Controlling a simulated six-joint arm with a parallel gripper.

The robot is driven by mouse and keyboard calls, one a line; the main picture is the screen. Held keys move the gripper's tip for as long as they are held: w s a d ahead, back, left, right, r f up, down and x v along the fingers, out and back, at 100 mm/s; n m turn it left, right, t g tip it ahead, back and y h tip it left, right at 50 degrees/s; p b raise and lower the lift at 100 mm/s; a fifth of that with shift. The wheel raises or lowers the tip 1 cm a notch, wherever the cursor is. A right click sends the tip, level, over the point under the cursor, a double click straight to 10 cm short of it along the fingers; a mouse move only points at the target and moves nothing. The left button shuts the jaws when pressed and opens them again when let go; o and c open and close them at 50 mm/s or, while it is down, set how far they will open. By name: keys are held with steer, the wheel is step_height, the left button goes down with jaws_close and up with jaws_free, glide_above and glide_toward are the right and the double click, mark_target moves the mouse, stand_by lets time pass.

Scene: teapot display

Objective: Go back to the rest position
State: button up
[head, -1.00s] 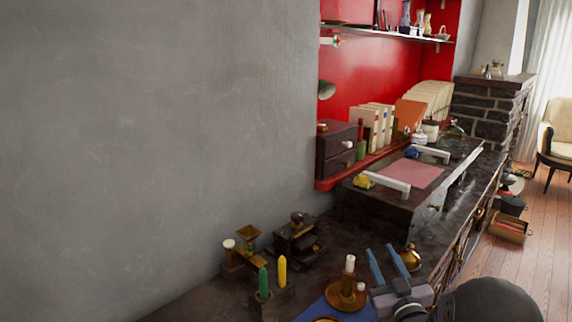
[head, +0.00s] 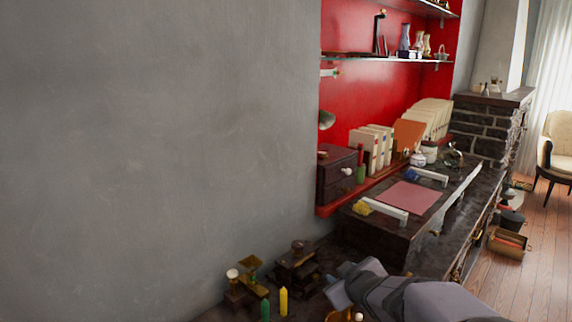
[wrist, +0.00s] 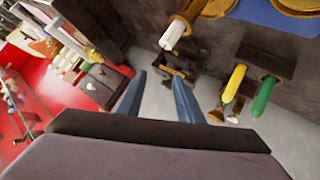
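My gripper (head: 340,282) is at the lower middle of the head view, above the dark counter. It points left, towards the wall. In the wrist view my gripper (wrist: 158,76) has its two blue fingers apart, with nothing visible between them. A small dark stand with a brass part (wrist: 174,70) shows past the fingertips. My forearm hides part of the counter in the head view.
A green candle (head: 265,310) and a yellow candle (head: 284,301) stand left of my gripper. A white candle (wrist: 172,35) shows in the wrist view. A desk box with a pink sheet (head: 411,198) lies behind. The grey wall (head: 160,150) is bare.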

steer(key=s+d+f+m+g+h+b, duration=0.1)
steer(key=s+f+m+g+b, duration=0.15)
steer(key=s+f+g, duration=0.85)
steer(key=s+d+f+m+b, duration=0.1)
steer(key=s+f+m, duration=0.35)
steer(key=s, duration=1.55)
step_height(320, 180, up, 20)
steer(key=s+p, duration=0.2)
steer(key=p, duration=1.9)
steer(key=shift+a+g, duration=0.3)
steer(key=shift+a, duration=0.15)
steer(key=shift+s+f, duration=0.1)
